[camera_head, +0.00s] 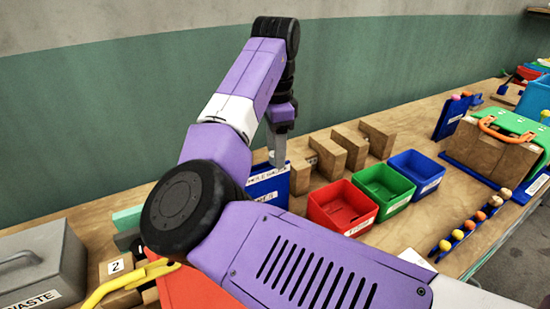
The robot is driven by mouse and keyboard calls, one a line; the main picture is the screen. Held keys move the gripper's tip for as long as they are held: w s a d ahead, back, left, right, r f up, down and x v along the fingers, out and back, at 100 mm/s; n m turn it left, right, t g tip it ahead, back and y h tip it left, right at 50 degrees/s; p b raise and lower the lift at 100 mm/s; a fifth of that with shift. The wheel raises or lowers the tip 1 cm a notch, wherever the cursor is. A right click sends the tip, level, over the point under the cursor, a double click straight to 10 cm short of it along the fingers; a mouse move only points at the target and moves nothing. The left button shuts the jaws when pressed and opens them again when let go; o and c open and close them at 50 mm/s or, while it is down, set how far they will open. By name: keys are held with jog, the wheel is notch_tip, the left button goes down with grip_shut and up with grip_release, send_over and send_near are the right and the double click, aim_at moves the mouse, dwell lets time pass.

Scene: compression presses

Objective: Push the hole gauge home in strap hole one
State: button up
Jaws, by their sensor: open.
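My gripper (278,158) points down at the far side of the workbench, beyond my purple forearm. Its pale fingers are open, and I cannot make out anything between them. It hangs just above or behind a blue labelled holder (268,190); whether it touches it I cannot tell. I cannot pick out the hole gauge or strap hole one; my arm covers much of the bench middle.
Red (342,208), green (383,188) and blue (416,172) bins stand right of the gripper, with several wooden blocks (350,147) behind. A grey waste box (42,265) and yellow handle (130,283) are at left. A green-lidded case (495,145) stands far right.

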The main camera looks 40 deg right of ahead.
grip_shut()
jog(key=shift+r, duration=0.1)
dwell(0.3)
notch_tip(320, 180, up, 20)
jog(key=p, duration=0.1)
jog(key=shift+p, duration=0.3)
jog(key=shift+d, duration=0.15)
